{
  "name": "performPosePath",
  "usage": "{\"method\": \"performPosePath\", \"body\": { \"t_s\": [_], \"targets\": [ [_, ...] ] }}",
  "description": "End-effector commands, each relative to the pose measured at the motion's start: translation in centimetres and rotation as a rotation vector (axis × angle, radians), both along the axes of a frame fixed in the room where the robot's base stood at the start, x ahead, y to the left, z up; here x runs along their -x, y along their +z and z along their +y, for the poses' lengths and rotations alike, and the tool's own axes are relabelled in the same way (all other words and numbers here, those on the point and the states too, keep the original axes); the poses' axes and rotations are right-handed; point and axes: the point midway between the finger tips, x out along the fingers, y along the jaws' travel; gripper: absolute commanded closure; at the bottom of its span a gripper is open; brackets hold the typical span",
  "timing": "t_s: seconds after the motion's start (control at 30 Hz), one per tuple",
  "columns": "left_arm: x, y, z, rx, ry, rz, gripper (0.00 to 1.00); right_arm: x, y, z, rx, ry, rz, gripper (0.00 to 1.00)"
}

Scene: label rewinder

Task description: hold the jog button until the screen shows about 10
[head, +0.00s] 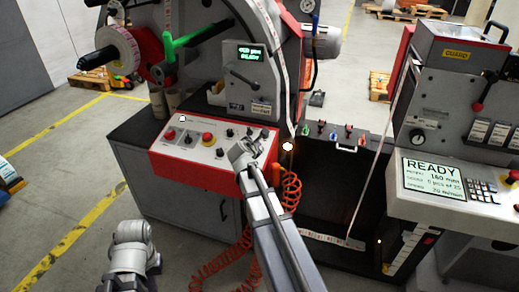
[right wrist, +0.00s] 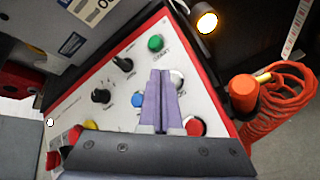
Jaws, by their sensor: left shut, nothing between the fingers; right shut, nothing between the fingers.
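The red-edged control panel (head: 180,155) has several buttons and knobs. My right gripper (head: 240,150) is over its right part, shut and empty. In the right wrist view my right gripper (right wrist: 161,75) has its fingertips over the panel, close to a whitish button (right wrist: 177,80); I cannot tell whether they touch it. A blue button (right wrist: 137,100), a green button (right wrist: 155,43) and a red button (right wrist: 194,127) are around it. The labels are too small to tell which is jog. My left gripper (head: 131,230) is shut, low at left.
A larger screen (head: 433,180) on the right machine reads READY and 0 pcs of 25. A coiled orange hose (head: 291,193) hangs right of the panel. A lit lamp (head: 288,146) stands at the panel's right corner.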

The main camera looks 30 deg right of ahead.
Motion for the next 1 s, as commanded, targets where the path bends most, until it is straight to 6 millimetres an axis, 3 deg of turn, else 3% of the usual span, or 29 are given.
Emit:
{"method": "performPosePath", "body": {
  "t_s": [1.0],
  "targets": [
    [0.00,-0.96,0.00,0.000,0.000,0.000,1.00,-0.17,-0.96,-0.21,0.000,0.000,0.000,1.00]
  ]
}}
